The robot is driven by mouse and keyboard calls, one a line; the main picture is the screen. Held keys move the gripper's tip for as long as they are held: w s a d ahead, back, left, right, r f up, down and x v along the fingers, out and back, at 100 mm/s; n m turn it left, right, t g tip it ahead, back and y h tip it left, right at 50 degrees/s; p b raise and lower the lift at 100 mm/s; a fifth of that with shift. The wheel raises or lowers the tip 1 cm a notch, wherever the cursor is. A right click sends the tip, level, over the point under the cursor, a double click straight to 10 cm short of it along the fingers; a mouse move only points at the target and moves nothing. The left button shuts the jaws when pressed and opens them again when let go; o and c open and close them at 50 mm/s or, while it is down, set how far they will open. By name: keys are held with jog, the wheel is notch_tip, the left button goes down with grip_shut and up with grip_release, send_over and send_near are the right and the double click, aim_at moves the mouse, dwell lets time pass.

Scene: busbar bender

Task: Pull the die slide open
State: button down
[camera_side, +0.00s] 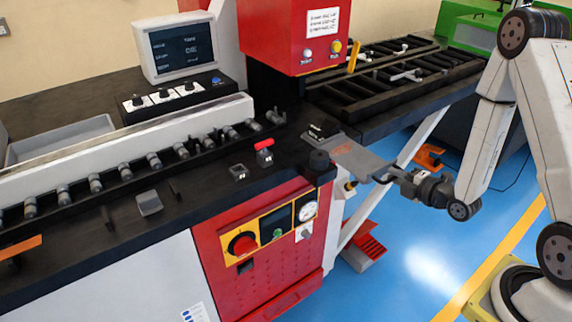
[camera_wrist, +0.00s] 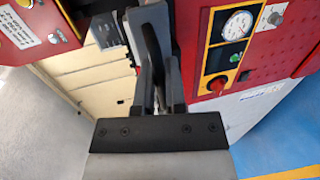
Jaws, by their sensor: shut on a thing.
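The die slide (camera_side: 358,160) is a flat grey plate with a small orange mark. In the side view it juts out from the front edge of the bender's black bed, towards my arm. A dark handle sits at its outer end. My gripper (camera_side: 388,177) is at this end and is shut on the handle. In the wrist view my gripper (camera_wrist: 155,62) has its two dark fingers close together around a narrow grey part. The exact contact is partly hidden by the fingers.
The red panel (camera_side: 262,245) with a gauge and knobs is below the bed and left of the slide. A red press head (camera_side: 305,65) stands above. A black slatted table (camera_side: 400,85) extends behind the slide. An orange-red foot pedal (camera_side: 368,246) is on the blue floor. Floor around my arm is clear.

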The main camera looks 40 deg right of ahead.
jog(key=c, duration=0.7)
grip_release()
jog(key=shift+c, duration=0.2)
jog(key=shift+w, duration=0.15)
